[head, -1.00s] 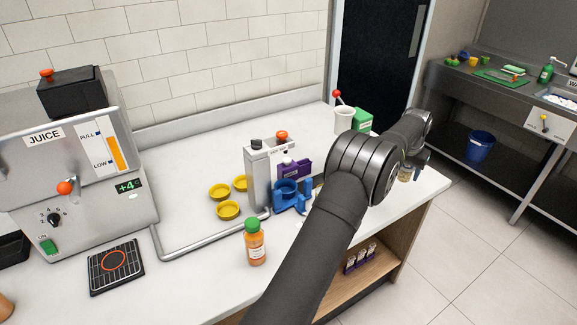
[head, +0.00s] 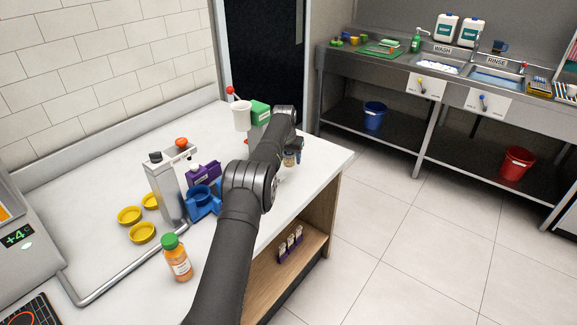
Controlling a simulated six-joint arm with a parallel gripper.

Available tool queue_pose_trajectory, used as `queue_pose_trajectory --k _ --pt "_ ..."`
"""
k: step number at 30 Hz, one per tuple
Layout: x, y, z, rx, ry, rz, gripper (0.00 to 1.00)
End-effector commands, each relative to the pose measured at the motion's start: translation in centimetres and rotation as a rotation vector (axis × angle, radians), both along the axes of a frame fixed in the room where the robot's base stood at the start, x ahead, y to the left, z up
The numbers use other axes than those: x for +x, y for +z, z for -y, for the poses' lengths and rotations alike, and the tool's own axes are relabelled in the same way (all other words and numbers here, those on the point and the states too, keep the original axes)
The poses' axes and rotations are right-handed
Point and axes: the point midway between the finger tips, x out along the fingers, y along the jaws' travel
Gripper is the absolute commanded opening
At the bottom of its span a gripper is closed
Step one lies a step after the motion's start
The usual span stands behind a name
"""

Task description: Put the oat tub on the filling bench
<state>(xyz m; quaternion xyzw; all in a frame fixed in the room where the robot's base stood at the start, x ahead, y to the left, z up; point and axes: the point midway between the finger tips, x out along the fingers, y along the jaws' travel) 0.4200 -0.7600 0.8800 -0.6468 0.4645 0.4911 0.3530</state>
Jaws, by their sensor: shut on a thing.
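A small pale tub (head: 290,159), seemingly the oat tub, is at the far right part of the white bench (head: 110,182), partly hidden by my arm. My gripper (head: 296,155) is at the tub, shut on it, though the fingers are mostly hidden behind my wrist. I cannot tell whether the tub touches the bench top or hangs just above it. No sign in view names the filling bench.
A white cup (head: 242,116) and green box (head: 260,112) stand behind. A sink unit (head: 398,75) is right.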

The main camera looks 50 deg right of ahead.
Motion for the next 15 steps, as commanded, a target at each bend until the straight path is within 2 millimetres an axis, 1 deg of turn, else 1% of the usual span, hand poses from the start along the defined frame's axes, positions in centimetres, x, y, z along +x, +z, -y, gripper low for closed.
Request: queue_pose_trajectory --k 5,10,12,15 --pt "0.2 -0.9 0.0 0.002 0.0 -0.002 0.31" --pt "0.2 -3.4 -0.1 0.003 0.0 -0.002 0.31" --pt "0.2 -4.1 0.0 0.001 0.0 0.0 0.31" --pt "0.2 -4.1 0.0 -0.001 -0.001 0.001 0.31"
